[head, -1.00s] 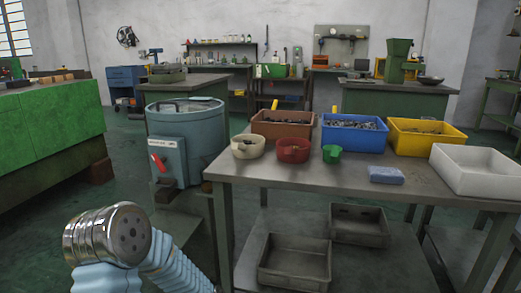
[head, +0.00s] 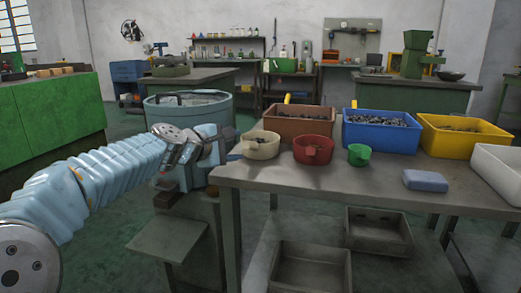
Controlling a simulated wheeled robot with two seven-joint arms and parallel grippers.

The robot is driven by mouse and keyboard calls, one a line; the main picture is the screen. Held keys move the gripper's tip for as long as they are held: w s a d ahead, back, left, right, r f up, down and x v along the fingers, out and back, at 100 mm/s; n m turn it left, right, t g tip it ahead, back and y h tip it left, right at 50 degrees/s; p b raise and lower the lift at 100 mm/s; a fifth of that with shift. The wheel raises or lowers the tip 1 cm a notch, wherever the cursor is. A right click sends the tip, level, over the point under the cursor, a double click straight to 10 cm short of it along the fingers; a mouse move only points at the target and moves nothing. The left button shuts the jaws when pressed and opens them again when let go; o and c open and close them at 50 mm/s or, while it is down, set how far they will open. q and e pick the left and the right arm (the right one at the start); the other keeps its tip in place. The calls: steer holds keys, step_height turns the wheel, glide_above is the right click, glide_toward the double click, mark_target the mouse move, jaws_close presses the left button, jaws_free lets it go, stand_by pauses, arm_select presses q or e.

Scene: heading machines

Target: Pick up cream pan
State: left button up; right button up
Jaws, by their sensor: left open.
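The cream pan (head: 261,149) is a small round bowl with dark bits inside. My left arm reaches in from the left, and my left gripper (head: 226,144) is just left of the pan, over the gap before the table edge. It is open and empty, apparently not touching the pan. Its fingers are small and hard to make out. My right gripper is not in view.
A red pan (head: 313,154) and a green cup (head: 358,156) stand right of the cream pan. Brown (head: 299,129), blue (head: 381,137) and yellow (head: 463,142) bins stand behind. A blue block (head: 425,181) lies at right. A round blue machine (head: 160,114) stands left.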

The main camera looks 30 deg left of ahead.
mark_target(256, 144)
arm_select(q)
steer(key=x, duration=0.6)
steer(key=shift+w+d, duration=0.15)
steer(key=shift+d, duration=0.2)
jaws_close()
